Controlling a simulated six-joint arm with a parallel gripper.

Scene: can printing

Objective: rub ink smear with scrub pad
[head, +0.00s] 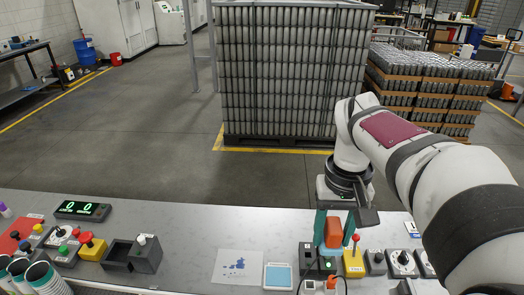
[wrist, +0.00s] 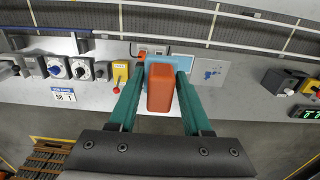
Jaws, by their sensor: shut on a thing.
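The ink smear (head: 238,265) is a group of dark blue blotches on a pale sheet lying on the bench. It also shows in the wrist view (wrist: 209,73). My gripper (head: 334,238) is shut on an orange-red block, which looks like the scrub pad (head: 333,231). The teal fingers grip its two sides. The block fills the middle of the wrist view (wrist: 160,90) and is held above the bench, to the right of the smear in the head view. Its underside is hidden. A blue-rimmed tray (head: 278,287) lies between the smear and my gripper.
Control boxes stand near my gripper, including a yellow one with a red-topped lever (head: 354,262) and grey knob boxes (head: 402,262). A dark grey open bin (head: 118,257), button boxes and a counter display (head: 82,210) stand at left. The bench behind the smear is clear.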

